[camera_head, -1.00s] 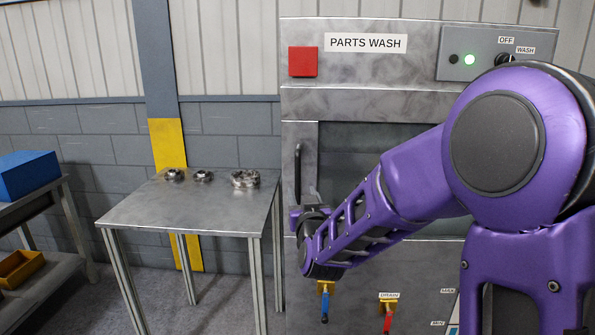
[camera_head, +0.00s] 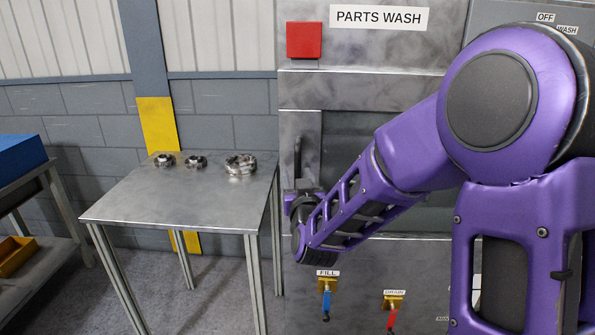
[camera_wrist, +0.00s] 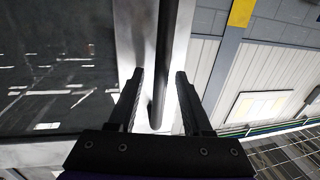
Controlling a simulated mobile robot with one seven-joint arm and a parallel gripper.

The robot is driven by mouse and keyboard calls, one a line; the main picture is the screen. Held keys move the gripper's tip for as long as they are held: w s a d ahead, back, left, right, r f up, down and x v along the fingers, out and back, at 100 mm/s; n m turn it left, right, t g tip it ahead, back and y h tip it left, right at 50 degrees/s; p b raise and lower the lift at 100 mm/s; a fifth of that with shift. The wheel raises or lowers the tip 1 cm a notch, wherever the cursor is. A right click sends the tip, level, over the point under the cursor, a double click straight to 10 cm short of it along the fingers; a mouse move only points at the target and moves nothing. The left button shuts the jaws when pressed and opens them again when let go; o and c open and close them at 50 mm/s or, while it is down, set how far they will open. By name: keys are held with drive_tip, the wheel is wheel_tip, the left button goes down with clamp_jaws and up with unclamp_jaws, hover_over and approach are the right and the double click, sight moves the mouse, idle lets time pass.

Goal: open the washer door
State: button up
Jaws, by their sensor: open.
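The parts washer fills the right half of the head view, with a "PARTS WASH" label. Its door (camera_head: 357,124) has a dark window, partly hidden behind my purple arm, and looks closed. The dark vertical handle (camera_head: 297,160) is on the door's left side. In the wrist view the handle (camera_wrist: 167,60) is a dark bar running between the two fingers of my gripper (camera_wrist: 160,82). The gripper is open, with a finger on each side of the bar; contact cannot be made out. In the head view the gripper's fingers are mostly hidden by the wrist.
A metal table (camera_head: 180,200) with several metal parts stands left of the washer. A blue box (camera_head: 20,158) and a yellow bin (camera_head: 16,255) are on a bench at far left. Fill (camera_head: 327,300) and drain (camera_head: 393,308) valves are below the door. Floor between bench and table is clear.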

clamp_jaws()
idle(0.3)
idle(1.2)
